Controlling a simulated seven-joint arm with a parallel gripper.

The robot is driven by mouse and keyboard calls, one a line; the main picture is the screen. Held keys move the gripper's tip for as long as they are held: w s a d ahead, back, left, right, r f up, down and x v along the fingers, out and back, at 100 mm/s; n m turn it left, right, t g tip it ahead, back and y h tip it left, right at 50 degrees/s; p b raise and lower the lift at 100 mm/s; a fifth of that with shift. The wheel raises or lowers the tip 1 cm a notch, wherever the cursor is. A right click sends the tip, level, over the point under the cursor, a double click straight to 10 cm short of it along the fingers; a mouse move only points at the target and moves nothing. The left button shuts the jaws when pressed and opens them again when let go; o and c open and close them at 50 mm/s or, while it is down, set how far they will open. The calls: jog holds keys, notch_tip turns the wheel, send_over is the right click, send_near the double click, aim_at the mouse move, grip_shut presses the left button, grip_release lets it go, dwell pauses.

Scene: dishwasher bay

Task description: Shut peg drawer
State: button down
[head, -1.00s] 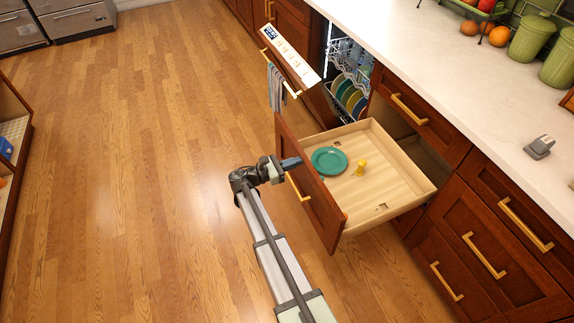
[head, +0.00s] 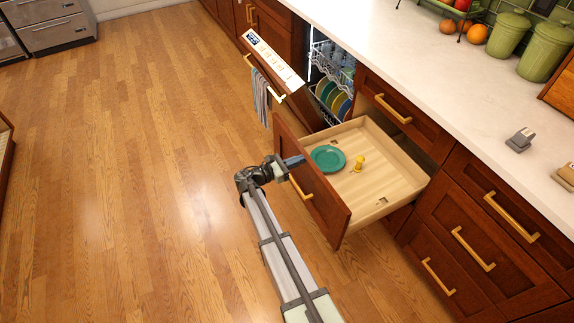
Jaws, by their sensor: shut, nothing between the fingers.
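The peg drawer (head: 391,204) is pulled out from the cabinet row, its dark red-brown front (head: 313,188) facing left with a gold bar handle (head: 299,187). Inside, a teal plate (head: 328,158) lies near the front and a yellow peg (head: 358,163) stands beside it on the pale wood bottom. My gripper (head: 296,161) is shut and empty at the outer face of the drawer front, near its upper edge and above the handle. Whether it touches the front I cannot tell.
The dishwasher door (head: 273,60) with a hanging towel (head: 262,98) is partly open beyond the drawer, with a dish rack (head: 332,98) inside. More gold-handled drawers (head: 464,238) lie to the right under the white counter (head: 440,80). Wood floor (head: 130,180) at left is clear.

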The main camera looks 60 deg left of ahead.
jog(key=w, duration=3.7)
jog(key=s, duration=1.4)
jog(key=w+a+f, duration=0.1)
jog(key=w+a, duration=0.2)
jog(key=w, duration=1)
jog(key=shift+w+f, duration=0.15)
jog(key=shift+w, duration=0.25)
